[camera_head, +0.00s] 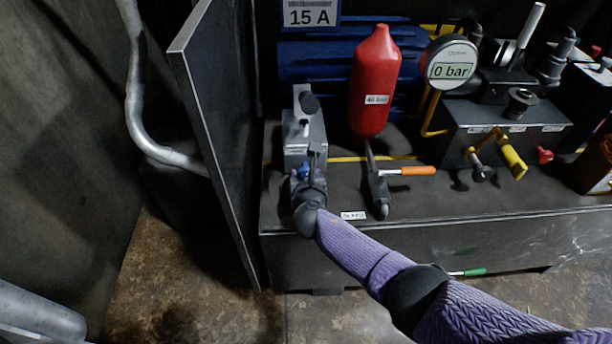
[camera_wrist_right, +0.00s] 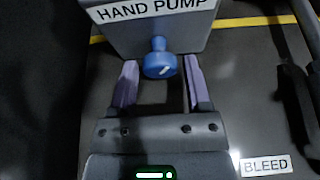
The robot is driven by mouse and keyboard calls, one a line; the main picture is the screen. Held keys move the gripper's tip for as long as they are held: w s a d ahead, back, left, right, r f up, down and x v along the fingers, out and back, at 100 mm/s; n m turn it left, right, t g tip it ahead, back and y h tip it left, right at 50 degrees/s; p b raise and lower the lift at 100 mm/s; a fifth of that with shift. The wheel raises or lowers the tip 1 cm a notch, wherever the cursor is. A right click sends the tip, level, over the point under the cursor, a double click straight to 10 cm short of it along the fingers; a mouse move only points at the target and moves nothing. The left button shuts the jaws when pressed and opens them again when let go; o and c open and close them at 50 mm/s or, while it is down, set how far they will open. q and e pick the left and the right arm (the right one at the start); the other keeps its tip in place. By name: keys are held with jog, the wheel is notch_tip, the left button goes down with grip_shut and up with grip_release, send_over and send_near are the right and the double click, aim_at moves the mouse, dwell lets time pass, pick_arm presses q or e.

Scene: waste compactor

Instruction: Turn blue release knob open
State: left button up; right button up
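The blue release knob (camera_wrist_right: 160,62) sticks out from the front of the grey hand pump block (camera_wrist_right: 150,35). In the head view a bit of the blue knob (camera_head: 305,171) shows at the front of the pump block (camera_head: 304,135), mostly covered by my right gripper. My right gripper (camera_wrist_right: 158,78) is open, with one purple finger on each side of the knob. There are visible gaps between the fingers and the knob, and it does not look gripped. My left gripper is not in view.
A red cylinder (camera_head: 375,85) stands right of the pump, with an orange-handled valve (camera_head: 405,171) before it. A 0 bar gauge (camera_head: 449,63) is further right. A dark upright panel (camera_head: 215,130) stands close on the left.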

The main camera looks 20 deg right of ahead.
grip_shut()
jog(key=shift+d+f+m+y, duration=0.1)
jog(key=shift+m+y, duration=0.6)
jog(key=shift+m, duration=0.2)
jog(key=m, duration=0.1)
jog(key=m+t+y+b, duration=0.1)
jog(key=m+y+b, duration=0.1)
jog(key=shift+f+m+t, duration=0.25)
jog(key=shift+m+t, duration=0.05)
jog(key=shift+m, duration=0.1)
jog(key=shift+s+d+m+t+y+b, duration=0.1)
jog(key=shift+m+t+y+b, duration=0.45)
jog(key=shift+m+b, duration=0.65)
jog(key=shift+r+y, duration=0.1)
jog(key=shift+y, duration=0.15)
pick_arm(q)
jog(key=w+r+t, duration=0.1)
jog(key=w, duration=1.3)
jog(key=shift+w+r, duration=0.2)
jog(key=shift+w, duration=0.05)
pick_arm(e)
jog(key=shift+m, duration=0.4)
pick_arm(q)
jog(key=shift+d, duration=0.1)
